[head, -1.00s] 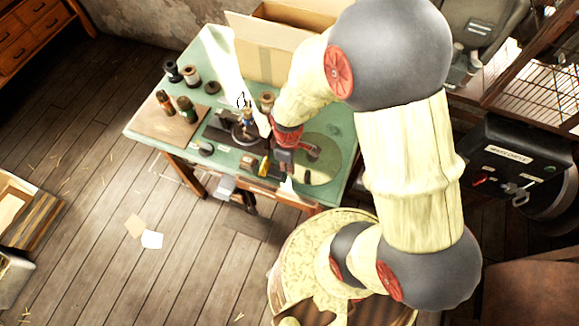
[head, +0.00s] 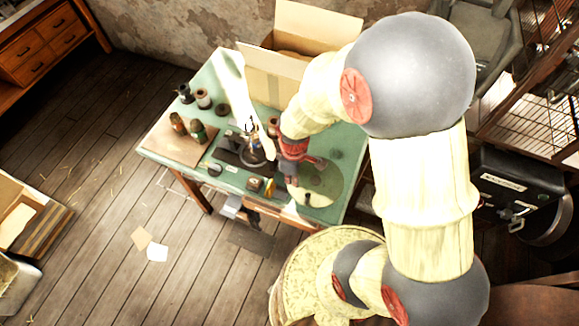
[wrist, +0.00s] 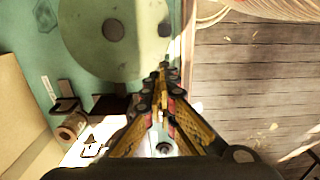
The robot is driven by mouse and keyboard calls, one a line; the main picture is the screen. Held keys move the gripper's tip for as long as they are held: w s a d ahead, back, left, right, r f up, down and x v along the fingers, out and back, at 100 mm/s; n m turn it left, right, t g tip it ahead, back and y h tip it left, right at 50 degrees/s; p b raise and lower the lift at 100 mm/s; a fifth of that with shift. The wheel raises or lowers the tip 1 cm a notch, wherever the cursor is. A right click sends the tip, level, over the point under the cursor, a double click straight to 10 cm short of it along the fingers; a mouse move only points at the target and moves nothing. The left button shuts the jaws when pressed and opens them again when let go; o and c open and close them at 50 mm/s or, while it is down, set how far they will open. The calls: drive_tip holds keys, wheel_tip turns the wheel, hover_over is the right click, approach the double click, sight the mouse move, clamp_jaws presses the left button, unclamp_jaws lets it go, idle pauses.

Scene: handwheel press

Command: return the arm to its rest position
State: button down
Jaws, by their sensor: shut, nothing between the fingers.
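My arm reaches from the right of the head view over the green table (head: 232,72). My gripper (head: 290,180) hangs above the table's right part, beside the handwheel press (head: 246,152) and over a pale round disc on the tabletop (head: 325,185). In the wrist view the two fingers of my gripper (wrist: 160,72) meet at their tips, with nothing between them. The same round disc (wrist: 90,30) shows beyond the fingertips there. The gripper looks apart from the table, though its height is hard to tell.
An open cardboard box (head: 270,78) stands at the table's back. Several spools and jars, such as a dark one (head: 184,92), stand at the left, some on a brown board (head: 165,145). A black machine (head: 515,180) is at the right. The wooden floor (head: 110,190) at left is mostly clear.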

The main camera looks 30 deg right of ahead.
idle(0.3)
drive_tip(key=s+a+r+m+t+b, duration=0.1)
drive_tip(key=s+r+m+t+b, duration=0.1)
drive_tip(key=s+r+m+b, duration=0.2)
drive_tip(key=s+r+m+t+b, duration=0.3)
drive_tip(key=r+b, duration=0.7)
drive_tip(key=r, duration=0.4)
drive_tip(key=shift+s+a+m+t, duration=0.3)
drive_tip(key=shift+s+a+m, duration=0.1)
drive_tip(key=shift+m, duration=0.3)
